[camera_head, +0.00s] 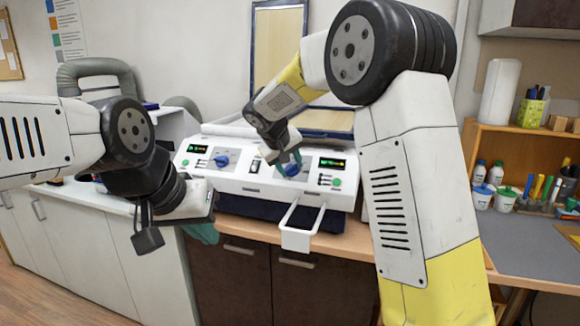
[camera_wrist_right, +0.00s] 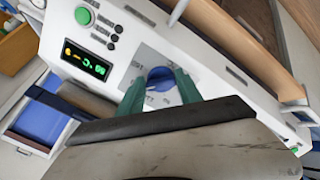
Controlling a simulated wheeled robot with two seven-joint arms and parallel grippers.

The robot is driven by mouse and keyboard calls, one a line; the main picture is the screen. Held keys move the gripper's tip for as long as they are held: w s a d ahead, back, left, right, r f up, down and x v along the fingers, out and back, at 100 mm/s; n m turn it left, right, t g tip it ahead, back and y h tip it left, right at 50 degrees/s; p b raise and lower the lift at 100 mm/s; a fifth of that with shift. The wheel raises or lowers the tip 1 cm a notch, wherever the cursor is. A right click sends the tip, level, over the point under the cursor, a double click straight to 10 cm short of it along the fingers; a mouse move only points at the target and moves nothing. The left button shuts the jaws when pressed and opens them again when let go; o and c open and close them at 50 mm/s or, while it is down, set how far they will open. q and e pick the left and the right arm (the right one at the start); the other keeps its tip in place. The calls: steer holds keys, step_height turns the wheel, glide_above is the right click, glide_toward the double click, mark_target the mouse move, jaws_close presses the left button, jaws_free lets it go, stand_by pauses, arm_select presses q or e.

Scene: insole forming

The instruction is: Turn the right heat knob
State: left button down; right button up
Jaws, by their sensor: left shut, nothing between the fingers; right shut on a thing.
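The white forming machine (camera_head: 250,185) stands on the counter. Its right heat knob (camera_head: 287,170) is blue and sits beside a lit green display; it also shows in the right wrist view (camera_wrist_right: 160,77). My right gripper (camera_head: 296,158) reaches down to this knob. In the right wrist view its green fingers (camera_wrist_right: 160,92) stand on either side of the knob, shut on it. The fingers hide part of the knob's face. The left knob (camera_head: 221,161) is free. My left gripper (camera_head: 207,233) is shut and empty, low in front of the counter at the left.
A white handle frame (camera_head: 300,225) sticks out from the machine's front, below the right knob. A wooden shelf with bottles (camera_head: 496,173) and pens stands at the right. A grey hose (camera_head: 95,68) is at the back left. The grey worktop (camera_head: 530,250) at the right has bare room.

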steer(key=shift+a, duration=0.1)
stand_by(0.3)
steer(key=o, duration=1.4)
steer(key=v, duration=0.7)
steer(key=shift+s+r, duration=0.2)
steer(key=shift+r, duration=0.1)
steer(key=s+d+f+m+g+y, duration=0.1)
steer(key=s+d+m+y, duration=0.1)
steer(key=s+d, duration=0.7)
steer(key=s+d+m+g+y, duration=0.15)
steer(key=s+d, duration=0.45)
steer(key=s, duration=0.6)
steer(key=shift+m+t+y, duration=0.65)
steer(key=shift+y, duration=0.2)
steer(key=s+f, duration=0.1)
steer(key=s, duration=0.2)
steer(key=s+f, duration=0.1)
steer(key=s, duration=0.2)
steer(key=s+d+f, duration=0.1)
steer(key=s, duration=0.2)
steer(key=shift+s+f, duration=0.3)
steer(key=shift+f, duration=0.05)
